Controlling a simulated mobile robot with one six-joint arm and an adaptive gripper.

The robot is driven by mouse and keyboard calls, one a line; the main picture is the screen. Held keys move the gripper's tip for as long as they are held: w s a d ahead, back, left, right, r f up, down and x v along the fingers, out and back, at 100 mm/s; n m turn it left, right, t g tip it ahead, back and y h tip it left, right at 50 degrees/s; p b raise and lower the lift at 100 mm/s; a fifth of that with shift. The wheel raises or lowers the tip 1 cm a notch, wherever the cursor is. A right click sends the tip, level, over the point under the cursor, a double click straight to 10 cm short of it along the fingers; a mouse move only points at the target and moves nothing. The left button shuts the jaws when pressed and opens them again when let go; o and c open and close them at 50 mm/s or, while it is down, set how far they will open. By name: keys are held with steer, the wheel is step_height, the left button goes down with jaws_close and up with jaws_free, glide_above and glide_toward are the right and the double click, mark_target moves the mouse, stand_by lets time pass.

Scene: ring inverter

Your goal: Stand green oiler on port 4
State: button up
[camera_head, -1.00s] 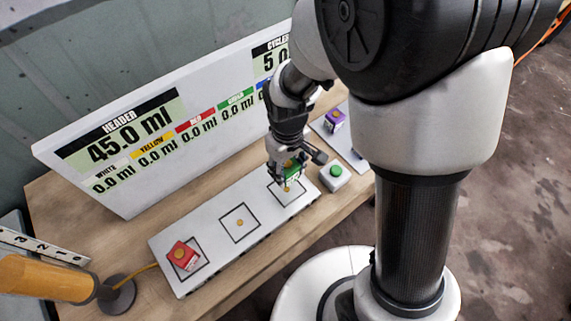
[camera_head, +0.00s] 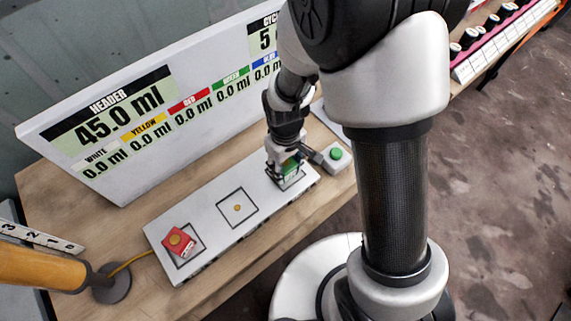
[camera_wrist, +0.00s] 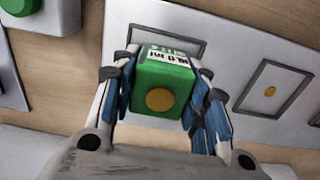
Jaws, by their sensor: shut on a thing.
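My gripper (camera_head: 286,172) is shut on the green oiler (camera_head: 291,168), which has a gold dot on its top face and a white label. In the wrist view the green oiler (camera_wrist: 165,85) sits between the two fingers (camera_wrist: 163,104). It is low over the rightmost outlined square (camera_head: 299,184) of the white board (camera_head: 213,224), which also shows in the wrist view behind the oiler. I cannot tell whether its base touches the board. No port number is readable. The middle square (camera_head: 238,208) is empty, with a gold dot at its centre.
A red oiler (camera_head: 179,240) stands in the leftmost square. A white box with a green button (camera_head: 336,154) is close right of my gripper. A large display panel (camera_head: 150,110) stands behind the board. A yellow cylinder (camera_head: 40,267) is at the left front.

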steer(key=o, duration=1.1)
steer(key=shift+r, duration=0.15)
step_height(320, 180, up, 12)
steer(key=p, duration=0.4)
step_height(320, 180, up, 6)
steer(key=m+t, duration=0.1)
glide_above(286, 162)
steer(key=s+d, duration=0.1)
steer(key=d, duration=0.2)
steer(key=s+d+r+m+t, duration=0.3)
steer(key=s+d+r+m, duration=0.2)
steer(key=s+r, duration=0.7)
steer(key=d+r, duration=0.1)
steer(key=d, duration=0.1)
steer(key=shift+s+d+m+t, duration=0.3)
steer(key=shift+s+d+m, duration=0.05)
steer(key=shift+m, duration=0.05)
